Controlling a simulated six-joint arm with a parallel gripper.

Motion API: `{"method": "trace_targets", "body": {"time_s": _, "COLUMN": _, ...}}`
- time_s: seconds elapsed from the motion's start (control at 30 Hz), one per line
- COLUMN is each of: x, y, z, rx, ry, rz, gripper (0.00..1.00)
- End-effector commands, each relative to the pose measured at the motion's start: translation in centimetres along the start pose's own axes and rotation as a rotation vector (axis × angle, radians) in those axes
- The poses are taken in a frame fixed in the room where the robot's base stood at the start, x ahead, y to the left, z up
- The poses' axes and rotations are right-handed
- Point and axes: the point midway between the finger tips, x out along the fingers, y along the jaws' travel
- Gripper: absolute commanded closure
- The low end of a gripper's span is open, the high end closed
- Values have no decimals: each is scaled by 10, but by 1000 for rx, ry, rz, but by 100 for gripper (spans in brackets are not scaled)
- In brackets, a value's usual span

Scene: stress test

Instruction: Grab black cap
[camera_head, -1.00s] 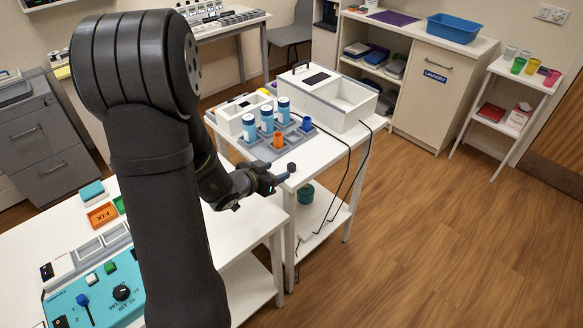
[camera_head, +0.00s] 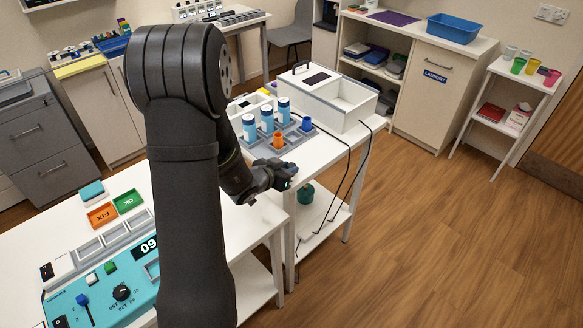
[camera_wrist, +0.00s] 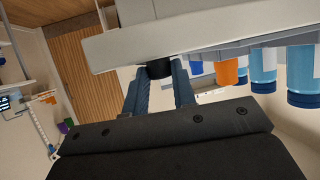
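The black cap (camera_wrist: 159,70) shows in the wrist view at the edge of the white table, between the tips of my gripper's two fingers. My gripper (camera_wrist: 160,76) is open, with one finger on each side of the cap. I cannot tell whether either finger touches it. In the head view my gripper (camera_head: 287,173) is at the front edge of the white table (camera_head: 325,150), and it mostly hides the cap there.
A white box (camera_head: 345,117) stands behind. Black cables (camera_head: 352,160) hang over the table's right side. The floor to the right is clear.

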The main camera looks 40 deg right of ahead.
Motion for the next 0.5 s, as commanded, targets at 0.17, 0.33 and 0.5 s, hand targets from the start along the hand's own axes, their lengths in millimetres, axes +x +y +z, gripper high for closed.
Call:
{"method": "trace_targets", "body": {"time_s": 0.17, "x": 0, "y": 0, "z": 0, "rx": 0, "ry": 0, "rz": 0, "gripper": 98}}
{"method": "trace_targets", "body": {"time_s": 0.33, "x": 0, "y": 0, "z": 0, "rx": 0, "ry": 0, "rz": 0, "gripper": 98}}
{"method": "trace_targets", "body": {"time_s": 0.5, "x": -1, "y": 0, "z": -2, "rx": 0, "ry": 0, "rz": 0, "gripper": 98}}
